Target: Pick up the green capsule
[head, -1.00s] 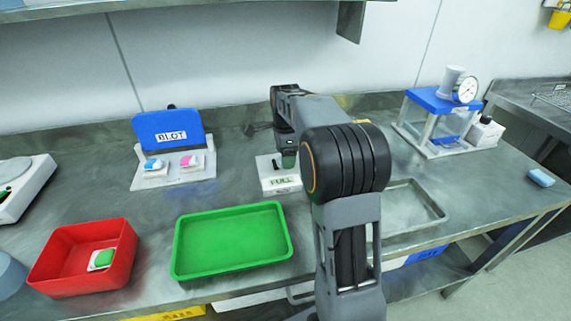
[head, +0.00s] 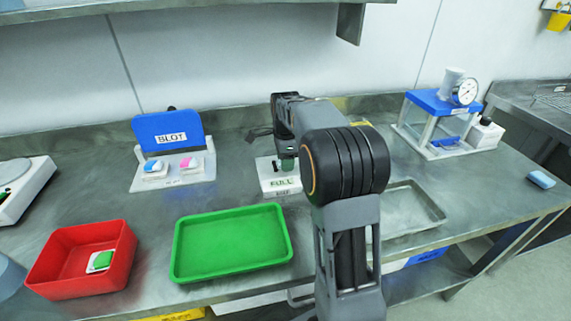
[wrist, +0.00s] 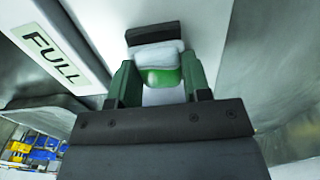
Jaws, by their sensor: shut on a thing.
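My gripper (wrist: 160,82) has two green fingers, which are shut on a green capsule (wrist: 160,76) with a white part against it. In the head view my gripper (head: 287,165) is at the white block marked FULL (head: 281,183), behind my arm. The block also shows in the wrist view (wrist: 95,40). I cannot tell whether the held capsule touches the block. Another green and white capsule (head: 101,261) lies in the red tray (head: 60,284) at the left.
A green tray (head: 232,243) is empty at the front middle. A white stand with a blue BLOT board (head: 170,131) holds a blue and a pink capsule. A metal tray (head: 410,208) is right of my arm. A blue-topped clear case (head: 440,102) stands at the back right.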

